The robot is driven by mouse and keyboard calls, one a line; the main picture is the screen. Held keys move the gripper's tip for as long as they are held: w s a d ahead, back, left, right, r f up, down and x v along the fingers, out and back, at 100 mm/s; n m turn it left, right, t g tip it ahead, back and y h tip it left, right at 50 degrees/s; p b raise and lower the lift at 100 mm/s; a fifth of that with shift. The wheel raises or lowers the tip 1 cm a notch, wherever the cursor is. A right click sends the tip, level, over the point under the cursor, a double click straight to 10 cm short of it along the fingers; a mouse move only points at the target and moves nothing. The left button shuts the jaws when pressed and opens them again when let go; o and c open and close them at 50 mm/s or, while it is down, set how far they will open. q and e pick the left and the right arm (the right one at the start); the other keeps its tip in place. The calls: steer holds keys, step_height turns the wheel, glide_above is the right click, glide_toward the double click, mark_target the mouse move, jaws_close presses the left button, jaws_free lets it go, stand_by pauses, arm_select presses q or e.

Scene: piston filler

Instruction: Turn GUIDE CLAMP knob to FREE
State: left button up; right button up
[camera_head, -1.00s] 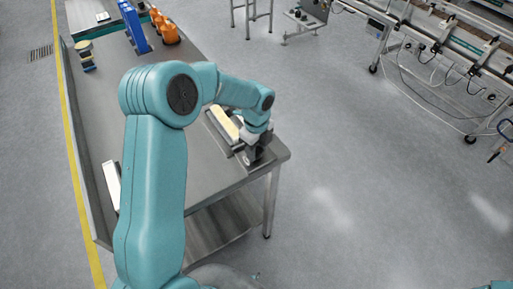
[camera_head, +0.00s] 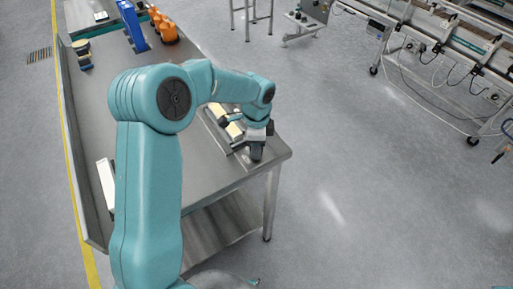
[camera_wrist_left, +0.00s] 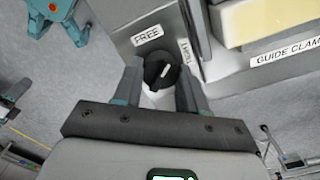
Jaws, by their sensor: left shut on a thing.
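The black GUIDE CLAMP knob (camera_wrist_left: 158,70) with a white pointer mark shows in the left wrist view. The mark points up and right, towards the gap between the FREE label (camera_wrist_left: 147,34) and the TIGHT label (camera_wrist_left: 186,52); its exact setting is hard to tell. My left gripper (camera_wrist_left: 159,82) is shut on the knob, one finger on each side. In the head view my left gripper (camera_head: 256,152) is low at the table's near right corner, and the knob is hidden by it.
The GUIDE CLAMP plate (camera_wrist_left: 288,50) and a pale yellow block (camera_wrist_left: 255,20) lie right beside the knob. The metal table (camera_head: 215,180) carries orange parts (camera_head: 162,27) and a blue part (camera_head: 133,25) at its far end. Open floor (camera_head: 350,150) lies to the right.

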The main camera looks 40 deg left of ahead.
arm_select(q)
steer(key=n+b, duration=0.1)
steer(key=n, duration=0.4)
steer(key=shift+f+n+b, duration=0.1)
steer(key=shift+n+b, duration=0.2)
steer(key=shift+b, duration=0.1)
steer(key=shift+n+b, duration=0.6)
steer(key=shift+n, duration=1.5)
steer(key=shift+w, duration=0.1)
steer(key=o, duration=1.1)
steer(key=shift+c, duration=0.2)
step_height(320, 180, up, 17)
steer(key=p, duration=0.1)
steer(key=shift+f, duration=0.2)
